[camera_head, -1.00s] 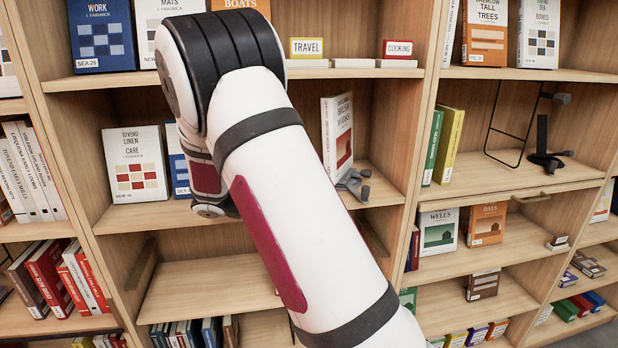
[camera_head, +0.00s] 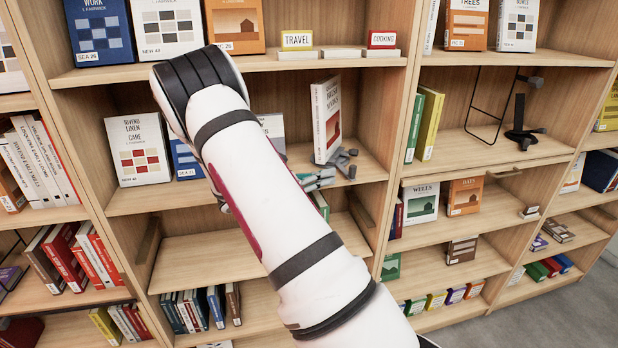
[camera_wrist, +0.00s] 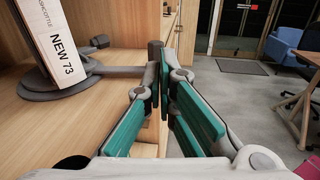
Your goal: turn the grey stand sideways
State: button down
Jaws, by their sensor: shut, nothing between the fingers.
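The grey stand (camera_wrist: 55,85) has a round base and holds a white book (camera_wrist: 68,45) labelled NEW 73 in the wrist view. A bar runs right from its base to a short upright post (camera_wrist: 155,52). In the head view the stand's grey parts (camera_head: 346,158) show beside the upright book (camera_head: 326,118) on the middle shelf. My gripper (camera_wrist: 166,75) is shut and empty, its teal-padded fingers together close to the post; I cannot tell whether they touch it. In the head view my gripper (camera_head: 334,172) is just in front of the stand, partly behind my arm.
A white book (camera_head: 140,148) and a blue book (camera_head: 186,158) stand left on the same shelf. A black stand (camera_head: 520,125) is on the right-hand shelf. The shelf below (camera_head: 205,255) is mostly bare. Open floor (camera_wrist: 235,90) lies to the right in the wrist view.

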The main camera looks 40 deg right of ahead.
aim_at(350, 171)
jog(key=shift+p+x, duration=0.5)
jog(key=shift+x, duration=1.65)
jog(key=shift+d+t, duration=0.15)
jog(key=shift+t, duration=0.15)
